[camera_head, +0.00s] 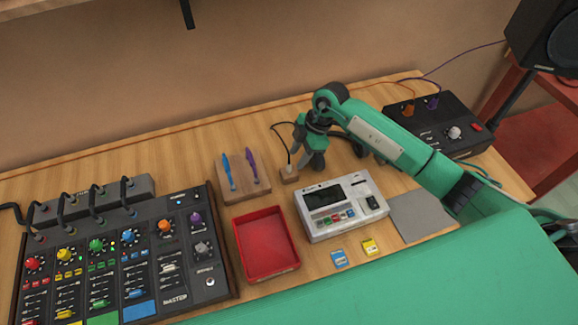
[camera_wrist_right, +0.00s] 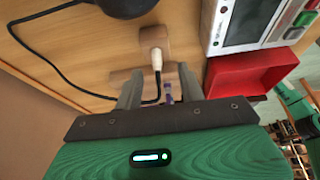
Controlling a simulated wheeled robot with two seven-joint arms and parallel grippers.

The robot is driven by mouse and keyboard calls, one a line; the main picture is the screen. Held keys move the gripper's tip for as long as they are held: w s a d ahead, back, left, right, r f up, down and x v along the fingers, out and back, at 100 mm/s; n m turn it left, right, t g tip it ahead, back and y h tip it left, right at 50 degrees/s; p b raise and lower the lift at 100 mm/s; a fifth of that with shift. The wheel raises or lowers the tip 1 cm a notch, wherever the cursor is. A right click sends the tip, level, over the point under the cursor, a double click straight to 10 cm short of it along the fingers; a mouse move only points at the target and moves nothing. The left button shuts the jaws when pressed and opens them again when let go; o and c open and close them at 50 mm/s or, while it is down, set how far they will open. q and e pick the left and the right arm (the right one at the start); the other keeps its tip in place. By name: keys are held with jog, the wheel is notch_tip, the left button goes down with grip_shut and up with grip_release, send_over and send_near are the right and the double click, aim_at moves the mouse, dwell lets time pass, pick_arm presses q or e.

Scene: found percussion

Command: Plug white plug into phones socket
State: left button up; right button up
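The white plug (camera_head: 289,170) stands upright in a small wooden block (camera_head: 289,179) at the back middle of the table. In the right wrist view the white plug (camera_wrist_right: 156,58) shows with its black cable curving away. My right gripper (camera_head: 306,152) is at the plug, just to its right and above in the head view. In the wrist view its two fingers (camera_wrist_right: 160,84) are apart, with the cable and plug between or just beyond them; contact cannot be told. The phones socket (camera_head: 210,283) is at the lower right of the black mixer (camera_head: 195,262). My left gripper is not in view.
A red tray (camera_head: 237,232) and a white device (camera_head: 305,228) stand in front of the block. A wooden rest (camera_head: 239,188) with blue and purple pens is left of it. A black box (camera_head: 455,112) is at the back right. Two small cards lie in front.

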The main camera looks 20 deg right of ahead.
aim_at(289, 170)
jog(key=x, duration=0.1)
jog(key=p+x, duration=0.1)
jog(key=x, duration=0.1)
jog(key=shift+w+a+f, duration=0.2)
jog(key=shift+w+a, duration=0.1)
jog(key=shift+a, duration=0.15)
jog(key=shift+a+f, duration=0.15)
jog(key=shift+f, duration=0.3)
grip_shut()
jog(key=shift+r, duration=0.15)
